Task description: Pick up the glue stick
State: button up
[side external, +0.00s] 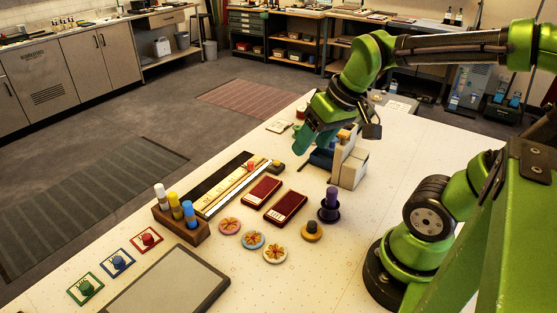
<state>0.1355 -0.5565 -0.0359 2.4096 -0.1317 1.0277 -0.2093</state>
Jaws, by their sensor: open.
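I cannot tell for sure which item is the glue stick. A wooden block (182,227) at the front left holds upright sticks: a white-topped stick (161,194), a yellow stick (175,207) and a blue-and-yellow stick (189,212). A purple cylinder (331,197) stands upright on a dark round base to the right of the red cases. My gripper (304,141) is open, with teal fingers, above the far part of the table. It is well apart from the block and from the purple cylinder. No object shows between its fingers.
Two dark red cases (262,190) lie mid-table beside a long black-and-cream tray (225,187). Several flower discs (253,240) and coloured square cards (118,263) lie nearer. A grey flat panel (170,285) is at the front. A white-and-blue stand (347,166) is beneath my arm. The right tabletop is clear.

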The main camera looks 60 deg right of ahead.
aim_at(332, 189)
jog(key=s+d+f+n+g, duration=0.1)
jog(key=s+d+n+g, duration=0.2)
jog(key=d+n+g, duration=0.4)
jog(key=f, duration=0.3)
jog(key=f+n+t, duration=0.1)
jog(key=f, duration=0.3)
jog(key=f+t, duration=0.1)
jog(key=f, duration=0.3)
jog(key=shift+s+a+f+n+h, duration=0.2)
jog(key=shift+a+n+h, duration=0.1)
jog(key=shift+h, duration=0.1)
jog(key=shift+w+a+f, duration=0.1)
jog(key=shift+f, duration=1.3)
jog(key=shift+w+a+f, duration=0.1)
jog(key=shift+f, duration=1.25)
grip_shut()
